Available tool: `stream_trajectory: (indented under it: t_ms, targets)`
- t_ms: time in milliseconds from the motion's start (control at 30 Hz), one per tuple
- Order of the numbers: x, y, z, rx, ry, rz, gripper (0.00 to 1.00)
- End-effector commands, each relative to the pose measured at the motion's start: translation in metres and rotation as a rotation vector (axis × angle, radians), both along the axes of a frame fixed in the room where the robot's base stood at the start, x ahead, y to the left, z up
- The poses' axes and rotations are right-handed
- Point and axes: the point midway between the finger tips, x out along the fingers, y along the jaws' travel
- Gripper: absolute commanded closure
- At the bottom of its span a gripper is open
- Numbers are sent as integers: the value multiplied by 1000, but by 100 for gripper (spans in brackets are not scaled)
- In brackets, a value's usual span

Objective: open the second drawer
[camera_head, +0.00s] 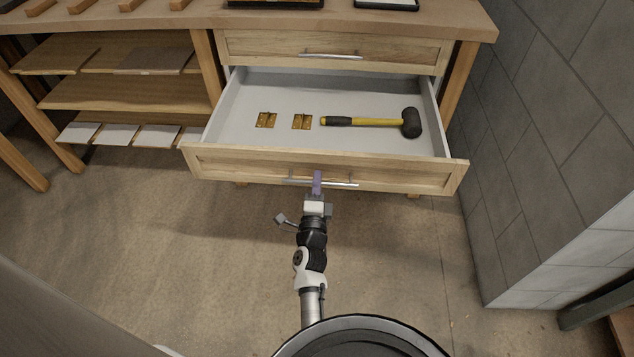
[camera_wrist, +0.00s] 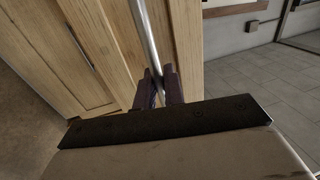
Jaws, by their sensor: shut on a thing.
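The second drawer (camera_head: 223,165) stands pulled well out from the wooden bench, below a shut upper drawer (camera_head: 390,50). Its grey inside shows two brass hinges (camera_head: 302,121) and a black-headed mallet (camera_head: 410,123) with a yellow and black handle. My gripper (camera_head: 317,184) is at the middle of the drawer's front, shut on its metal bar handle (camera_head: 341,184). In the wrist view the handle (camera_wrist: 147,40) runs between the two dark fingers (camera_wrist: 160,88). The fingers hide part of the handle.
Open shelves (camera_head: 130,92) with thin boards and pale tiles are left of the drawers. A grey block wall (camera_head: 540,150) stands close on the right. The concrete floor (camera_head: 200,250) in front of the drawer is clear around my arm.

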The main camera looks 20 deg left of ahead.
Motion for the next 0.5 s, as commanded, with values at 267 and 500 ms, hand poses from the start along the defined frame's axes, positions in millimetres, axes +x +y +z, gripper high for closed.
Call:
stream_trajectory:
  t_ms: [267,500]
  targets:
    - [0,-1,1,1,-2,-2,100]
    - [0,-1,1,1,-2,-2,76]
